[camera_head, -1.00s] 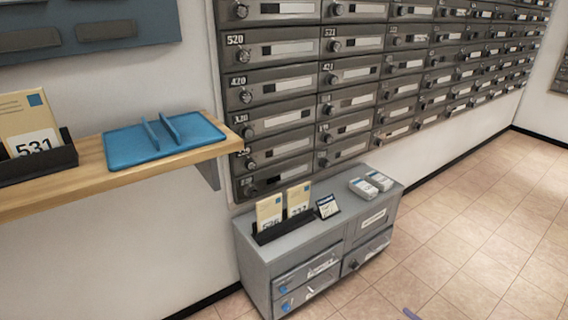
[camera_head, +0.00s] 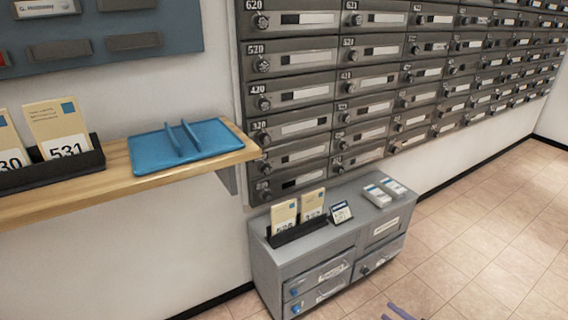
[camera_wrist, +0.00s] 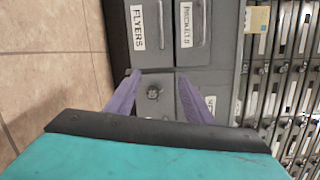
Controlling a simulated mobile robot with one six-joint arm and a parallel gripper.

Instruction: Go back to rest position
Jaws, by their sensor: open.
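My gripper (camera_wrist: 158,76) is open in the wrist view, with its two purple fingers spread and nothing between them. Beyond the fingers is the front of the grey cabinet (camera_wrist: 207,62), seen sideways, with a dark round knob (camera_wrist: 153,92) in line with the gap. Drawers labelled FLYERS (camera_wrist: 139,28) and PACKETS (camera_wrist: 186,26) show above. In the head view only purple bits of my gripper (camera_head: 400,312) show at the bottom edge, in front of the floor.
The grey cabinet (camera_head: 285,258) stands below the wall of mailboxes (camera_head: 300,104) and carries cards in a black holder and small boxes (camera_head: 377,195). A wooden shelf (camera_head: 115,165) with a blue tray (camera_head: 150,160) juts out at left. Tiled floor (camera_head: 490,240) is clear at right.

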